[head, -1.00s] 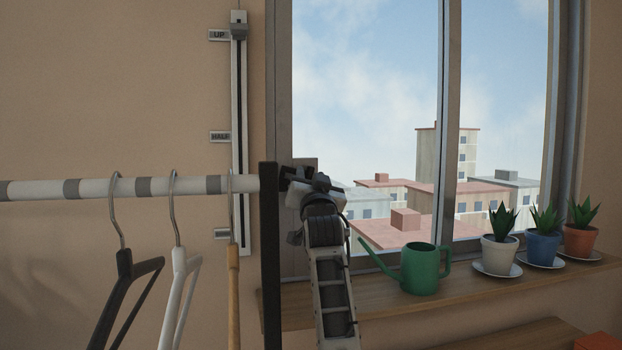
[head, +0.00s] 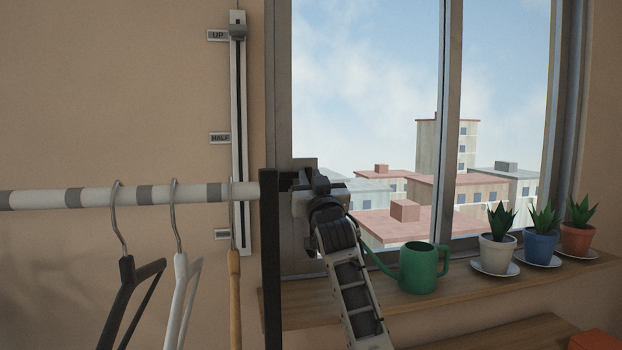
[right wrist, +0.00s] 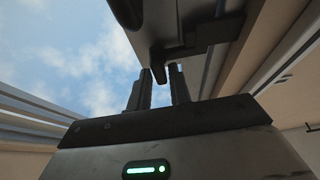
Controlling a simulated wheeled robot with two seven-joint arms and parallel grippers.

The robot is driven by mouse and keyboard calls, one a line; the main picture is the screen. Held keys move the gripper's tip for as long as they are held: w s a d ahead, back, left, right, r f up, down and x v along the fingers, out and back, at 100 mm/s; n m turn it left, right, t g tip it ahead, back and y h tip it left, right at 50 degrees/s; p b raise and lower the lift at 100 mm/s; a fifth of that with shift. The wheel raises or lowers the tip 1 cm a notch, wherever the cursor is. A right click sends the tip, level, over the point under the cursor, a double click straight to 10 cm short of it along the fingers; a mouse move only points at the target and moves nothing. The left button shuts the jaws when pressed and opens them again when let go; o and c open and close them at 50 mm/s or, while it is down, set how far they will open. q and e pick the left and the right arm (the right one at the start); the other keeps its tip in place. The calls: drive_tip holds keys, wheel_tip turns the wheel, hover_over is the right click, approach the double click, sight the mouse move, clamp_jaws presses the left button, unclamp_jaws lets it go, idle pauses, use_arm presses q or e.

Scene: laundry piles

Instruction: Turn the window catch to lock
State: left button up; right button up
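The window catch is a dark grey fitting on the left upright of the window frame. In the head view its plate (head: 304,163) shows above my right gripper (head: 288,182), which hides most of the rest. The right gripper lies roughly level, pointing left, behind the rail's black post. In the right wrist view the catch's dark lever (right wrist: 158,74) reaches down between the two fingertips of my right gripper (right wrist: 160,75). The fingers are close together, one on each side of the lever tip. My left gripper is not in view.
A black post (head: 270,260) and a striped rail (head: 100,197) with several hangers stand left of my right arm. A green watering can (head: 419,268) and potted plants (head: 498,245) stand on the wooden sill (head: 310,300), to the arm's right.

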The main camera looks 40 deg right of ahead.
drive_tip(key=shift+o, duration=0.9)
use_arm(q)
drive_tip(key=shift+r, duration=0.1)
